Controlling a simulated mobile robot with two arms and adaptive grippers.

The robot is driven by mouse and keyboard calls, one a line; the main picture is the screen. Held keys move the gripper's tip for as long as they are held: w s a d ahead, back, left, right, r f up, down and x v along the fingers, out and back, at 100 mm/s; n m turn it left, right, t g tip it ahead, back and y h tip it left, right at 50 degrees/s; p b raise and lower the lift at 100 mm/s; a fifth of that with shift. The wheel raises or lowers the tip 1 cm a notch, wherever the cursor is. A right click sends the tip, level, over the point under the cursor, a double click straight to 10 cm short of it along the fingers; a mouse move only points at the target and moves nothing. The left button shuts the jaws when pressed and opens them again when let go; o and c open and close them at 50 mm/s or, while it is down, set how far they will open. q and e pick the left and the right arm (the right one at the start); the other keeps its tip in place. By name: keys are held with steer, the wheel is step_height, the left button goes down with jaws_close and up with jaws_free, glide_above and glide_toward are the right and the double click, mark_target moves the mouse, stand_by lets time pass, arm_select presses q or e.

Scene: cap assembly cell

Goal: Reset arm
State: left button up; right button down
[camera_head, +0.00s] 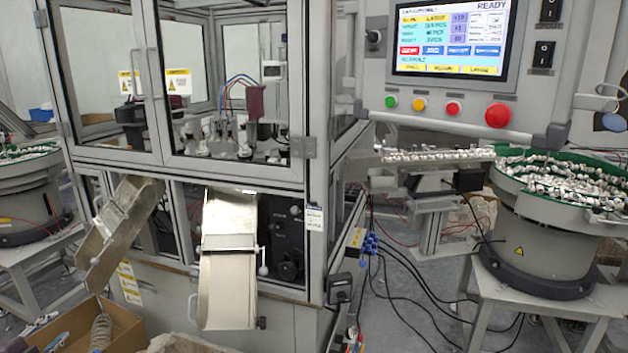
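My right gripper is not in view. The cap assembly machine (285,187) stands in front of me with its glazed doors shut.
Two metal chutes, a tilted one (120,230) and a front one (228,285), stick out from the machine. A cardboard box (128,325) sits at lower left. A control panel (450,113) hangs at upper right. A bowl feeder (548,235) stands right, with cables on the floor.

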arm_select(q)
steer(key=s+a+f+n+g+y, duration=0.25)
steer(key=s+a+f, duration=0.35)
steer(key=s, duration=0.4)
steer(key=s+a+f+n+g+y, duration=0.1)
steer(key=s+a+f+g, duration=0.3)
steer(key=s+f, duration=0.5)
steer(key=s+a+f+n+g+y, duration=0.1)
steer(key=s+a+f+n, duration=0.1)
steer(key=s+a+f, duration=0.65)
steer(key=s+a+g+y, duration=0.2)
steer(key=s+g, duration=0.2)
steer(key=s, duration=1.6)
steer(key=s+d+f+n+g+h, duration=0.15)
steer(key=s+d+f, duration=0.25)
steer(key=d+f, duration=0.85)
steer(key=s+d+f+n+h, duration=0.1)
steer(key=s+d+f+h, duration=0.2)
steer(key=d+f, duration=0.9)
steer(key=s+d+f+n+h, duration=0.1)
steer(key=d+f+h, duration=0.1)
steer(key=d, duration=1.7)
steer(key=s+d+f+n+h, duration=0.1)
steer(key=d+f+h, duration=0.1)
steer(key=d, duration=1.7)
steer(key=shift+s+d+f+h, duration=0.3)
steer(key=shift+s+d+h, duration=0.05)
steer(key=shift+s+h, duration=0.05)
